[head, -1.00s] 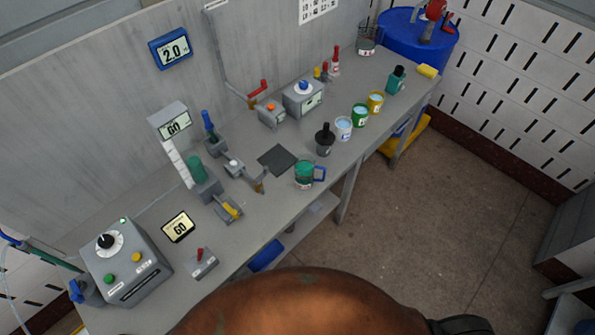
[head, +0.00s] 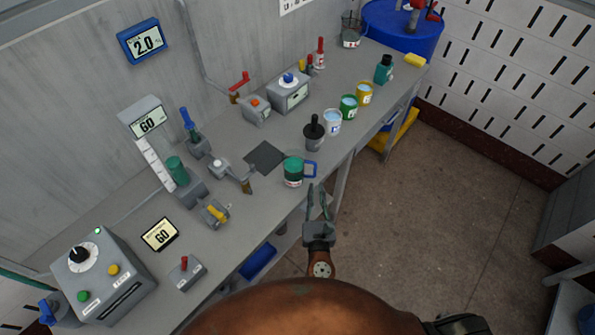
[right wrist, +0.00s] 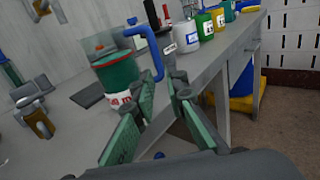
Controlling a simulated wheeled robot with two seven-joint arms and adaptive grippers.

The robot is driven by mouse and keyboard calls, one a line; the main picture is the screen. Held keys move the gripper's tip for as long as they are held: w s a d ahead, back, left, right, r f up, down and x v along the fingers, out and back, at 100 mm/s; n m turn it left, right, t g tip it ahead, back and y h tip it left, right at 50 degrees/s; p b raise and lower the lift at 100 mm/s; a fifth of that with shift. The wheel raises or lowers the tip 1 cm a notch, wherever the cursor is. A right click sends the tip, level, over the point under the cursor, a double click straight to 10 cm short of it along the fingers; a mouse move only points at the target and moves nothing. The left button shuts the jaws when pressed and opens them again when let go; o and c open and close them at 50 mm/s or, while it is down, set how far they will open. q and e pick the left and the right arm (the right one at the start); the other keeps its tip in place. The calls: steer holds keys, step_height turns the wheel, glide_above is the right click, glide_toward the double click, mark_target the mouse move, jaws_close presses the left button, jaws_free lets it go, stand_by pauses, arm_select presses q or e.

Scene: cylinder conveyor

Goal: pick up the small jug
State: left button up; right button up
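The small jug (head: 293,172) is green with a white label band and a blue handle (head: 310,169) on its right side. It stands upright near the front edge of the bench. My right gripper (head: 319,190) is open and empty, just in front of the jug and beside its handle, apart from it in the head view. In the right wrist view the jug (right wrist: 117,76) stands beyond the two spread green finger pads (right wrist: 160,95), with the blue handle (right wrist: 155,55) above the gap. My left gripper is not in view.
A dark flat pad (head: 265,156) lies behind the jug. A black-topped bottle (head: 314,133) and several cans, including a white one (head: 332,121), line the bench's front edge to the right. A valve fixture (head: 233,175) stands to the left. The floor (head: 440,210) in front is clear.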

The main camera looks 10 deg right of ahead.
mark_target(315, 174)
steer(key=w, duration=0.5)
steer(key=w+d, duration=0.1)
steer(key=w, duration=0.1)
steer(key=shift+w+d+b, duration=0.1)
steer(key=shift+w+b, duration=0.15)
steer(key=shift+b, duration=0.05)
steer(key=shift+c, duration=0.3)
jaws_close()
steer(key=shift+r, duration=0.15)
